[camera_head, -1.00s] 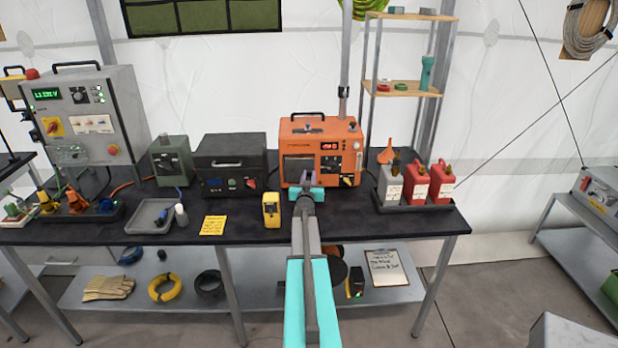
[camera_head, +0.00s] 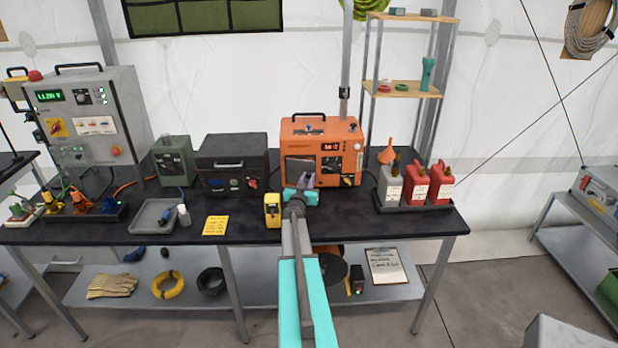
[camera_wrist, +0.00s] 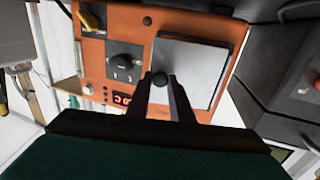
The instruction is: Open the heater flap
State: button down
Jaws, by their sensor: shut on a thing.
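The orange heater (camera_head: 340,146) stands on the dark bench, with a red display and a dial on its front. It also shows in the wrist view (camera_wrist: 118,22). The grey heater flap (camera_head: 297,166) is on the left of its front. In the wrist view the flap (camera_wrist: 190,62) stands slightly out from the orange face, with a dark edge along one side. My gripper (camera_head: 304,180) is at the flap. In the wrist view my gripper (camera_wrist: 160,84) is shut on the small dark knob (camera_wrist: 160,78) at the flap's edge. My fingers hide part of the flap.
A black case (camera_head: 232,158) stands left of the heater. A yellow meter (camera_head: 272,210) stands on the bench left of my arm. Red canisters (camera_head: 415,182) and a grey one stand in a tray at right. A metal post (camera_head: 346,60) rises behind the heater.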

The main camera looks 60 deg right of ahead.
jog(key=shift+w+r, duration=0.1)
jog(key=shift+r, duration=0.05)
jog(key=c, duration=1.6)
grip_release()
jog(key=shift+a, duration=0.15)
jog(key=shift+b+v, duration=2.2)
jog(key=shift+v, duration=4.65)
jog(key=shift+c, duration=0.2)
